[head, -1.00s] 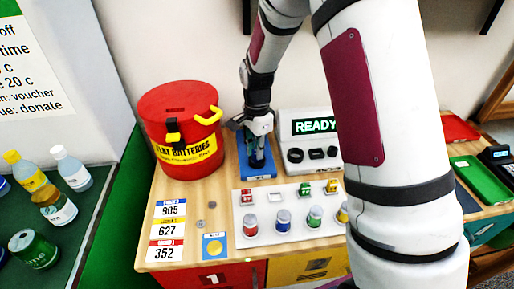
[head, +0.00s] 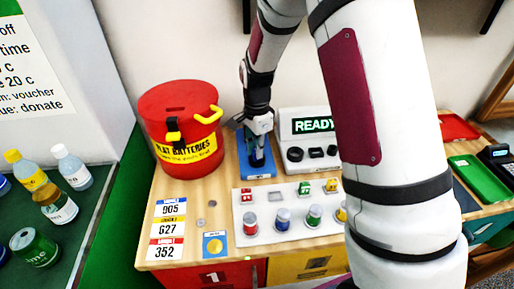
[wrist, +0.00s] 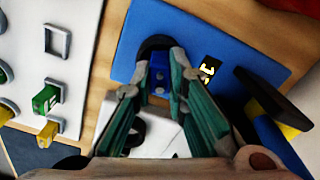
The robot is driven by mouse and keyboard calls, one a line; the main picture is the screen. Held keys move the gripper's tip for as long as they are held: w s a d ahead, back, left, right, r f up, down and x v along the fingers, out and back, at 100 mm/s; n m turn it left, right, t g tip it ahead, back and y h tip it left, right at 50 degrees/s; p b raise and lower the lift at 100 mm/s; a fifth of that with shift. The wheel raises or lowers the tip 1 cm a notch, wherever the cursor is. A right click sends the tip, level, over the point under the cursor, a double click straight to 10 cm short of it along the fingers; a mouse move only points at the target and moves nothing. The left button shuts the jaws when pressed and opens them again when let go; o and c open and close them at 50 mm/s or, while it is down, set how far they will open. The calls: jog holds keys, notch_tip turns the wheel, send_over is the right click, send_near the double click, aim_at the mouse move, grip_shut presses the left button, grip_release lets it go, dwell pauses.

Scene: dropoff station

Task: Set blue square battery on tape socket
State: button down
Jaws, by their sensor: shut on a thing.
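My gripper (head: 257,158) is over the blue plate (head: 243,174), the board with the tape socket, between the red bin and the tester. In the wrist view my gripper (wrist: 160,95) has its green-grey fingers closed on the blue square battery (wrist: 160,74), whose end shows two pale dots. The battery is at the black ring of the tape socket (wrist: 153,43) on the blue plate (wrist: 205,35). The fingers hide much of the battery and part of the ring. I cannot tell whether the battery is seated.
The red battery bin (head: 180,130) stands close to the left of the plate. The tester (head: 307,152) reading READY stands close on the right. In front is the white tray (head: 262,238) with several batteries and an empty square slot (head: 276,197).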

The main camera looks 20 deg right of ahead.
jog(key=shift+f, duration=0.5)
dwell(0.3)
jog(key=c, duration=1.9)
grip_release()
jog(key=shift+r, duration=0.1)
jog(key=shift+r+p, duration=1.55)
jog(key=shift+r, duration=3.85)
jog(key=s+r+n+t, duration=0.2)
jog(key=s+r+n, duration=0.3)
jog(key=r, duration=0.5)
jog(key=s+r+n+t, duration=0.1)
jog(key=s+r+n, duration=0.2)
jog(key=s, duration=0.5)
jog(key=s+r+n+t, duration=0.1)
jog(key=s+r+n, duration=0.2)
jog(key=s, duration=0.5)
jog(key=s+r+n+t, duration=0.1)
jog(key=s+r+n, duration=0.2)
jog(key=s, duration=0.5)
jog(key=shift+n+t, duration=0.3)
jog(key=shift+n, duration=0.5)
